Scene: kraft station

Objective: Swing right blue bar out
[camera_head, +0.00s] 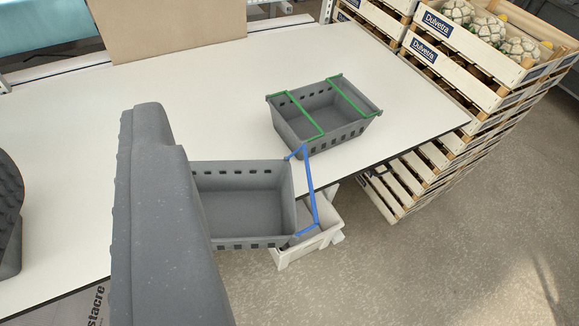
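A grey crate (243,242) with slotted walls stands at the table's front edge, its left part hidden behind my gripper. Its right blue bar (310,188) lies outside the crate's right rim, with short arms reaching back to the corners. No left blue bar shows; that side is hidden. My gripper (75,190) is open: one large grey finger fills the area left of the crate, and the other shows partly at the left picture edge. Nothing shows between the fingers but table. The gripper is left of the blue bar and apart from it.
A second grey crate (318,134) with two green bars stands farther back on the white table (215,105). A white box (331,232) shows below the table edge. Stacked wooden crates (440,55) stand at the right. A brown board (170,30) stands at the back.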

